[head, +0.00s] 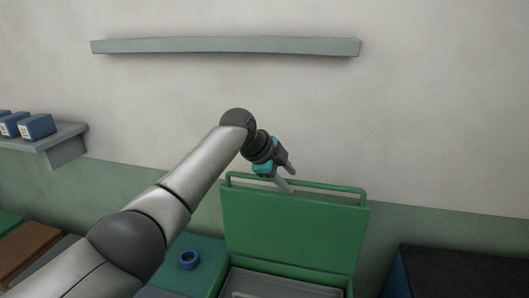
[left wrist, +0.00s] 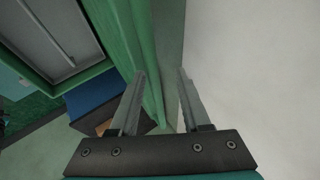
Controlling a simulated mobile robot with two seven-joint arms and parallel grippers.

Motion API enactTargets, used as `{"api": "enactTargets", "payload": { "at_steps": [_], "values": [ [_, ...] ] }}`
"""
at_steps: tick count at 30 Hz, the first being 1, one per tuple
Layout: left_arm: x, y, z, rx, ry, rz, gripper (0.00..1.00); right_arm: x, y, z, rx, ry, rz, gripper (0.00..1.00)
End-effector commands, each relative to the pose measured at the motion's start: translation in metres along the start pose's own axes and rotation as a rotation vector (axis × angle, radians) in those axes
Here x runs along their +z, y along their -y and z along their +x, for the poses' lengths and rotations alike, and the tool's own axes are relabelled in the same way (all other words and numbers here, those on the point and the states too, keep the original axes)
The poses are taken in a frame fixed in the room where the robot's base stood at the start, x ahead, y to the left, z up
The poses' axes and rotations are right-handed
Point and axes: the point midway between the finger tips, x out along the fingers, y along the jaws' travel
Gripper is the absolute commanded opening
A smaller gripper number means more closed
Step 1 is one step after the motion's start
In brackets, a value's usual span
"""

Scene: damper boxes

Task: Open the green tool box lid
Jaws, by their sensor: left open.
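The green tool box lid (head: 290,232) stands raised, near upright, with a green bar (head: 335,189) along its top edge. Below it the box interior (head: 280,284) is open and shows a grey inside. My left gripper (head: 290,180) is at the lid's top edge, left of its middle, with its fingers apart. In the left wrist view the left gripper (left wrist: 161,75) is open, and the green lid (left wrist: 118,35) runs beside and past the left finger. I cannot tell whether a finger touches it. My right gripper is not in view.
A teal box with a blue ring (head: 189,259) stands left of the green box. A dark-topped blue box (head: 462,270) is at the right. A wall shelf (head: 225,46) hangs above, and a side shelf (head: 45,138) holds blue boxes. The wall is close behind the lid.

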Motion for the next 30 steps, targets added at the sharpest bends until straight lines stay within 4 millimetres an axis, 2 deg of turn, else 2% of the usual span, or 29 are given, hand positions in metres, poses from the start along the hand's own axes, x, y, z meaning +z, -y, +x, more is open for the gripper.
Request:
{"api": "enactTargets", "payload": {
  "at_steps": [8, 21, 25, 30],
  "values": [
    [0.001, 0.001, -0.035, -0.006, 0.002, 0.002, 0.47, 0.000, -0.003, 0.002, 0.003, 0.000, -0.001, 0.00],
    [0.000, 0.001, -0.114, -0.009, 0.001, 0.003, 0.47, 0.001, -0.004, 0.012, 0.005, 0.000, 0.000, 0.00],
    [-0.001, 0.001, -0.128, -0.008, 0.000, 0.001, 0.47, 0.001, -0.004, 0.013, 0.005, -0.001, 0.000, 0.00],
    [-0.001, 0.001, -0.135, -0.006, -0.001, 0.001, 0.47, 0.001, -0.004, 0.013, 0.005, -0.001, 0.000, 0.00]
  ]
}}
